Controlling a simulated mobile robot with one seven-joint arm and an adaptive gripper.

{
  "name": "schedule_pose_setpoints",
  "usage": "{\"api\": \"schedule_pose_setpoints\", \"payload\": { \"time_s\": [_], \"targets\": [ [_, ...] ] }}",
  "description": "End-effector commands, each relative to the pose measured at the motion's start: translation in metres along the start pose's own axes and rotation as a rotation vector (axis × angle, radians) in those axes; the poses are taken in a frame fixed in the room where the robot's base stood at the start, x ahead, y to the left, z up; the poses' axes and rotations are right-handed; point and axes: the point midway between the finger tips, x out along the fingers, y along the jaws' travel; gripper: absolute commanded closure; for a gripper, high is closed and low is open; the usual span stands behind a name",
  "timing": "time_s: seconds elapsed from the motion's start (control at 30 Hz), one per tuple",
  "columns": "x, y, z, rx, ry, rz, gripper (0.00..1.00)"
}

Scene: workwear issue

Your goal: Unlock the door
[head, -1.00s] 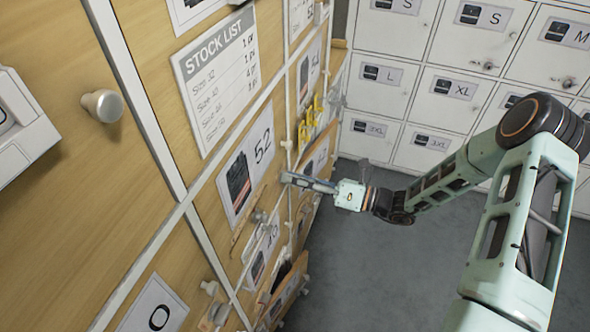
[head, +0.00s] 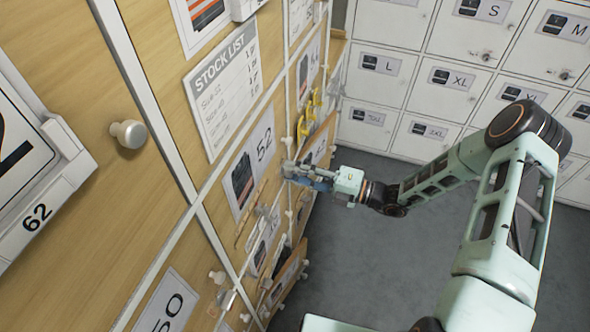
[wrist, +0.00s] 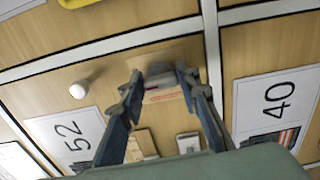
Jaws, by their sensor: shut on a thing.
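The wooden locker doors carry labels, among them a 52 label (head: 252,165) that also shows in the wrist view (wrist: 70,140). My gripper (head: 290,168) reaches the locker front from the right, just right of the 52 label. A white round knob (wrist: 78,91) sits left of the fingers.
A stock list (head: 224,85) hangs on the locker front. A round knob (head: 128,134) and a 62 holder (head: 40,205) stick out at the left. Several lower doors stand ajar below my gripper. White lockers (head: 445,80) line the back. The grey floor (head: 375,260) is clear.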

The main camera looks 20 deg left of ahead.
Motion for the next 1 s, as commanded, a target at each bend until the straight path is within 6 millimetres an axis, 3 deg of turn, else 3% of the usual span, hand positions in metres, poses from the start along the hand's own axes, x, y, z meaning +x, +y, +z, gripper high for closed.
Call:
{"api": "schedule_pose_setpoints", "payload": {
  "time_s": [0.63,0.67,0.7,0.8,1.0],
  "targets": [
    [-0.0001,-0.0003,-0.0002,0.051,0.000,0.000,0.94],
    [0.0000,-0.0003,-0.0002,0.051,0.000,0.000,0.68],
    [-0.0001,-0.0003,-0.0002,0.051,0.000,0.000,0.63],
    [0.0000,-0.0003,-0.0002,0.050,0.000,0.000,0.52],
    [-0.0001,-0.0003,-0.0001,0.049,0.000,0.000,0.52]
  ]
}}
